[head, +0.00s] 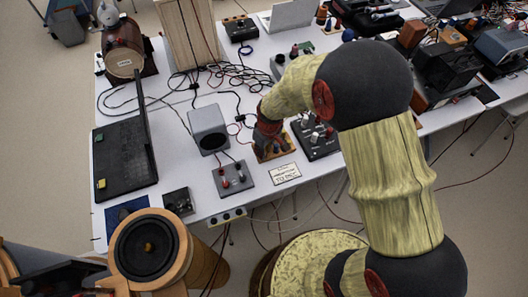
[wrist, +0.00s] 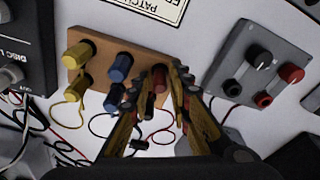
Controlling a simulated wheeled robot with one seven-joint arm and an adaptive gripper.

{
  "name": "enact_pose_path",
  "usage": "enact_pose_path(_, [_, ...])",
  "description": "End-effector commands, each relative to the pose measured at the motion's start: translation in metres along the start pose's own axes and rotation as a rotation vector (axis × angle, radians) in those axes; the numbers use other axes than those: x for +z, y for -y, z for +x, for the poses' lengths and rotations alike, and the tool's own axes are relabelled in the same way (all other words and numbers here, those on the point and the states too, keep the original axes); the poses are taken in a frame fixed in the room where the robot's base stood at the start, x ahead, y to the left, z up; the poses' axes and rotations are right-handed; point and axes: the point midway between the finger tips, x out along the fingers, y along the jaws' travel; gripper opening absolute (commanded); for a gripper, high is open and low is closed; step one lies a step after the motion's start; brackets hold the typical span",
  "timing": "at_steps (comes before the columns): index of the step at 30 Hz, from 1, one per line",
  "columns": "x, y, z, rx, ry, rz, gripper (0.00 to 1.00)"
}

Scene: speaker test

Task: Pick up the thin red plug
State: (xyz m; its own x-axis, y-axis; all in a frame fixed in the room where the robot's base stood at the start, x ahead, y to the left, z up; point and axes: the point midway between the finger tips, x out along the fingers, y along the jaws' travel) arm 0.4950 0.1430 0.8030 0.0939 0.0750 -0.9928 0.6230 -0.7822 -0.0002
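A wooden patch board (wrist: 98,48) carries yellow, blue and red plugs in the wrist view. A red plug (wrist: 160,78) stands at its right end, partly hidden by my fingers. A darker red part shows just below it, and I cannot tell whether it is a second, thinner plug. My gripper (wrist: 165,76) has its fingertips on either side of the red, close to it. I cannot tell whether they touch it. In the head view my gripper (head: 271,143) is over the board (head: 262,155), hiding the plugs.
A grey box with red and black knobs (wrist: 258,68) stands right of the board in the wrist view. A black device (wrist: 20,50) is close on the left. A label card (head: 285,173) lies near the table's front edge. Loose cables run around the board.

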Motion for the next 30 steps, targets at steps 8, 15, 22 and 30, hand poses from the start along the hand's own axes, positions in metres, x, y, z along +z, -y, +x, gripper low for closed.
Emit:
enact_pose_path(8, [0.0, 0.0, 0.0, 0.0, 0.0, 0.0, 0.02])
enact_pose_path(15, [0.0, 0.0, 0.0, 0.0, 0.0, 0.0, 0.0])
enact_pose_path(22, [-0.001, 0.0, -0.004, 0.0, -0.001, 0.0, 0.0])
enact_pose_path(30, [-0.006, -0.001, -0.036, 0.002, -0.003, -0.001, 0.0])
